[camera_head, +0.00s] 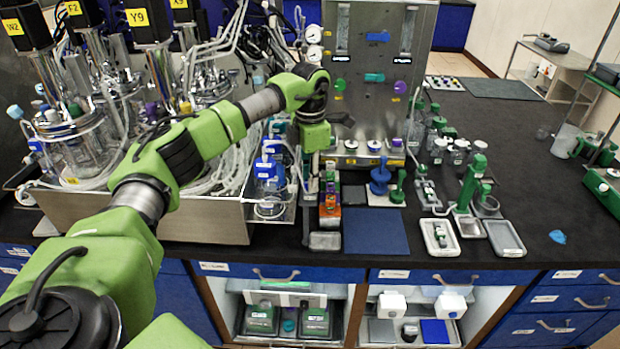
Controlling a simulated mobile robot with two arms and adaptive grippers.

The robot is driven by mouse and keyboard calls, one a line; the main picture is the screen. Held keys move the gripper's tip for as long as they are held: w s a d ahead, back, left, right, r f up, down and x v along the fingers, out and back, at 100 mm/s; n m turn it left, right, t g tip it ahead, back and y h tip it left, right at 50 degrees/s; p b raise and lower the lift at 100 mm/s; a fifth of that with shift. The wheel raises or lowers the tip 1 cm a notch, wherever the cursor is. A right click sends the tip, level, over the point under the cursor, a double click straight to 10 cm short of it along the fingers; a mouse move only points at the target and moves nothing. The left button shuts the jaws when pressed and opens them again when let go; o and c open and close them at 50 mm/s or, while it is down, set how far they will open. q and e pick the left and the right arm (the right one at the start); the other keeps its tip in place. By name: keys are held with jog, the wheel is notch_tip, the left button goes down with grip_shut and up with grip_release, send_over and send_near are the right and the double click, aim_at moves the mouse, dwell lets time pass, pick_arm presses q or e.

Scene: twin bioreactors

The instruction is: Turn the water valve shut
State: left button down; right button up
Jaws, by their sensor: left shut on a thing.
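My left arm reaches in from the left, over the bioreactors, to the left edge of the upright metal panel (352,60). Its green wrist end is in front of that edge, and my left gripper (311,180) hangs below, small and dark against the clutter. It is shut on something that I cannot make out. The panel carries a blue handle (378,37), a teal handle (374,77), a green knob (340,85) and a purple knob (400,88). I cannot tell which of these is the water valve. My right gripper is out of view.
Glass bioreactors (85,150) with tubes crowd the left of the bench. An orange box (329,216) and a blue mat (375,232) lie in front of the panel. Bottles and a green stand (470,185) are to its right. The far right bench top is mostly clear.

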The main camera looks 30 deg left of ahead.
pick_arm(q)
jog(key=shift+m, duration=0.3)
jog(key=c, duration=1.8)
grip_release()
notch_tip(320, 180, up, 12)
